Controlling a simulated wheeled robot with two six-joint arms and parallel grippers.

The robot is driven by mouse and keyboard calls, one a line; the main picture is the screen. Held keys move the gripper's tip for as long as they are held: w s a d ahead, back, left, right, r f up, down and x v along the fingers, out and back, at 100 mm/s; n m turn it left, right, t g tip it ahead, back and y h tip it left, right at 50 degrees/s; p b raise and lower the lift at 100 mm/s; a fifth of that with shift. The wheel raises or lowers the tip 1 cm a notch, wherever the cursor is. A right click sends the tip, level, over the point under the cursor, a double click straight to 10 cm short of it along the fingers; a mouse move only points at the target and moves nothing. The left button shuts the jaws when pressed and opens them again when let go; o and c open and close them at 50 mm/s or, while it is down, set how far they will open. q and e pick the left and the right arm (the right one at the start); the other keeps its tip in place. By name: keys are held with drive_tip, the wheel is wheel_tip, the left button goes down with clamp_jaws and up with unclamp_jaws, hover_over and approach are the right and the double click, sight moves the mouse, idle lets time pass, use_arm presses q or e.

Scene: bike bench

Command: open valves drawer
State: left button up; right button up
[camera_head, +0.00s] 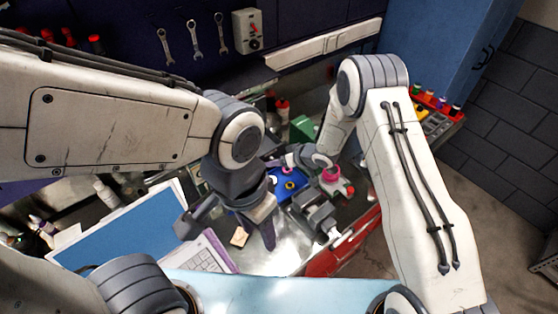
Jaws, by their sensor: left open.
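A red drawer front (345,244) shows at the right edge of the bench, below the worktop. Its upper part has pale strips, and no label can be read, so I cannot tell which drawer is the valves drawer. My left gripper (228,232) is open and empty, with its fingers spread above the bench, left of the red front and apart from it. My right arm bends down over the back of the bench.
A blue-faced panel (120,235) is at left. A blue cabinet (425,50) stands at back right. Floor is open at right.

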drive_tip(key=shift+d, duration=0.1)
drive_tip(key=shift+s+d+r, duration=0.15)
drive_tip(key=shift+s+r, duration=0.05)
drive_tip(key=b+v, duration=0.2)
drive_tip(key=v, duration=0.7)
drive_tip(key=shift+d+r+b, duration=0.2)
drive_tip(key=shift+r+b, duration=0.1)
drive_tip(key=shift+s, duration=0.15)
